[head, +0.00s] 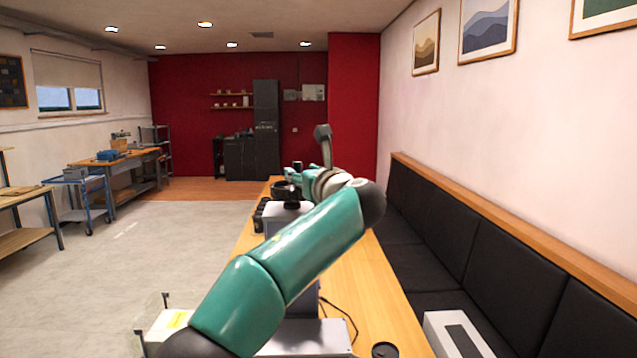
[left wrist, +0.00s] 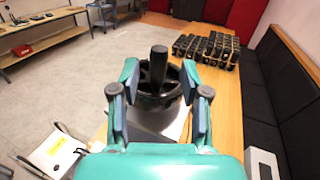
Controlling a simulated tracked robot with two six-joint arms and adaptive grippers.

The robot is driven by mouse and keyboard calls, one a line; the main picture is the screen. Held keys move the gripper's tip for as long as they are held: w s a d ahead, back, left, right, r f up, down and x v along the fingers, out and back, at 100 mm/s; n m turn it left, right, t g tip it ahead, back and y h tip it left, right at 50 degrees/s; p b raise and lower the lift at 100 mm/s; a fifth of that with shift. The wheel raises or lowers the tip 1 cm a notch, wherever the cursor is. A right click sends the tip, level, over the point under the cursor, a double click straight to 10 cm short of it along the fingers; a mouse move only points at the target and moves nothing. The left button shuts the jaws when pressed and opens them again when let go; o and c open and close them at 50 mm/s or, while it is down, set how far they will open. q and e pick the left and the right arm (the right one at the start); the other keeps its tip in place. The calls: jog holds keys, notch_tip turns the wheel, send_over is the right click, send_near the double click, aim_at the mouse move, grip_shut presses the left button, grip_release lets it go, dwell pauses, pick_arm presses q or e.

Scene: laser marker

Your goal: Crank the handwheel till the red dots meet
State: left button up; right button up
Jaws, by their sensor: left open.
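The black handwheel (left wrist: 150,103) sits in the middle of the left wrist view, with its upright black crank handle (left wrist: 158,66) rising from it. My left gripper (left wrist: 160,92) is open, with one teal finger on each side of the handwheel in the picture. I cannot tell whether the fingers touch it. In the head view my left gripper (head: 304,176) is small and partly hidden by its own arm, above the far part of the wooden table (head: 366,300). The red dots are not visible in either view. My right gripper does not show.
Several black blocks (left wrist: 205,49) stand in rows on the table beyond the wheel. A black padded bench (head: 480,285) runs along the right wall. A white box (head: 455,335) is at the lower right. Open floor (head: 150,235) lies to the left.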

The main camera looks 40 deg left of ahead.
pick_arm(q)
jog(key=v, duration=0.8)
jog(key=shift+d, duration=0.35)
jog(key=shift+s, duration=0.1)
